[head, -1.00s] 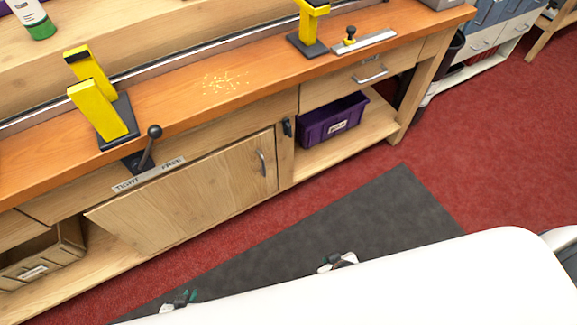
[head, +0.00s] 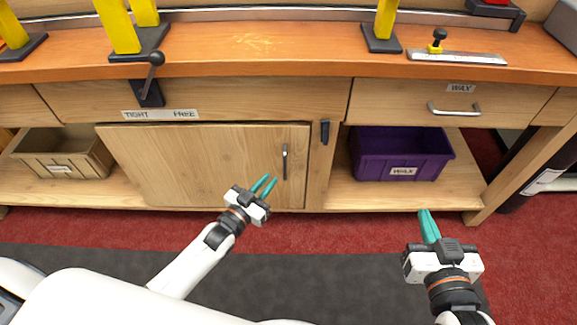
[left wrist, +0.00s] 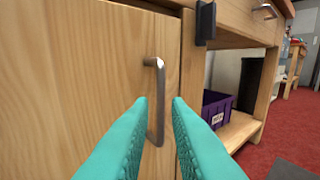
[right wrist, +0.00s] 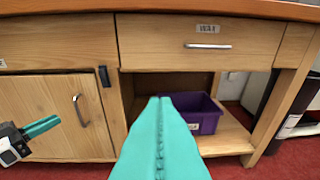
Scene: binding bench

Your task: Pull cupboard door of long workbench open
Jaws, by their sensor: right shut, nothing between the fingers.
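The cupboard door (head: 210,160) is a light wood panel under the long workbench and looks shut. Its upright metal handle (head: 285,161) is near the right edge. My left gripper (head: 269,185) is open with teal fingers, just left of and below the handle in the head view. In the left wrist view the handle (left wrist: 156,100) shows in the gap between the fingertips; I cannot tell whether they reach around it. My right gripper (head: 428,213) is shut and empty, in front of the open shelf; the right wrist view also shows the door (right wrist: 50,115).
A dark latch (head: 325,132) sits on the post right of the door. A black lever (head: 152,75) hangs above the door. Floor in front is clear.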

